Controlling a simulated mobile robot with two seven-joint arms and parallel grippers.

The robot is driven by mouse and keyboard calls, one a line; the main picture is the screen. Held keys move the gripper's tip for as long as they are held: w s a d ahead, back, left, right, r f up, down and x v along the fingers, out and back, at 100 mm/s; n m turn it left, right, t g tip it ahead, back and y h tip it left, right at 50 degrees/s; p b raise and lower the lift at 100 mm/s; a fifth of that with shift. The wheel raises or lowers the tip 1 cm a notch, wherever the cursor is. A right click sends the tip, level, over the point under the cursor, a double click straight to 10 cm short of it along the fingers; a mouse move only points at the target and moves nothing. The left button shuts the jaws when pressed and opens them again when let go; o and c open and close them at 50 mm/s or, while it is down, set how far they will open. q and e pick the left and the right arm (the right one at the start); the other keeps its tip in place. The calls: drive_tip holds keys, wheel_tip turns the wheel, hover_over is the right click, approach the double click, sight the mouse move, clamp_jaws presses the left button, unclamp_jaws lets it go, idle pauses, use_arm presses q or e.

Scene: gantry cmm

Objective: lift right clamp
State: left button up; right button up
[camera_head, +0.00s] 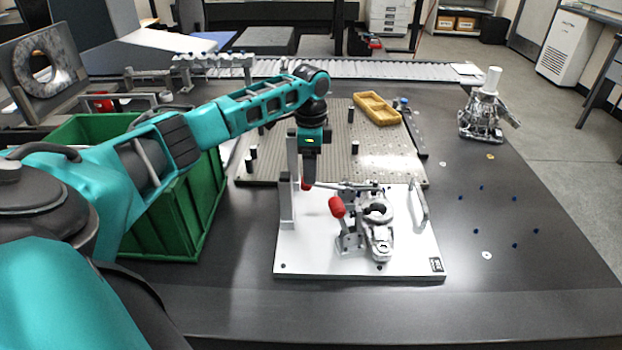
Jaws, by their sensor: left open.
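A white fixture plate (310,255) lies on the dark table, with a silver metal part (378,238) held on it. One clamp has a red handle (337,206) standing up at a tilt, left of the metal part. A second red handle (306,185) shows behind it, with a thin bar running right toward the part. My left gripper (309,178) points down over the rear left of the plate, close to this second handle. It is open; its fingertips are small and dark, and I cannot tell whether they touch the handle. My right gripper is not in view.
A grey upright post (291,180) stands on the plate close left of my gripper. A green crate (190,215) is farther left. A perforated board (350,145) with black pegs and a yellow tray (377,108) lies behind. A silver casting (482,118) stands right; the right tabletop is mostly clear.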

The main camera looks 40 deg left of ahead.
sight(319, 184)
use_arm(q)
drive_tip(key=shift+f, duration=2.05)
drive_tip(key=shift+c, duration=0.3)
clamp_jaws()
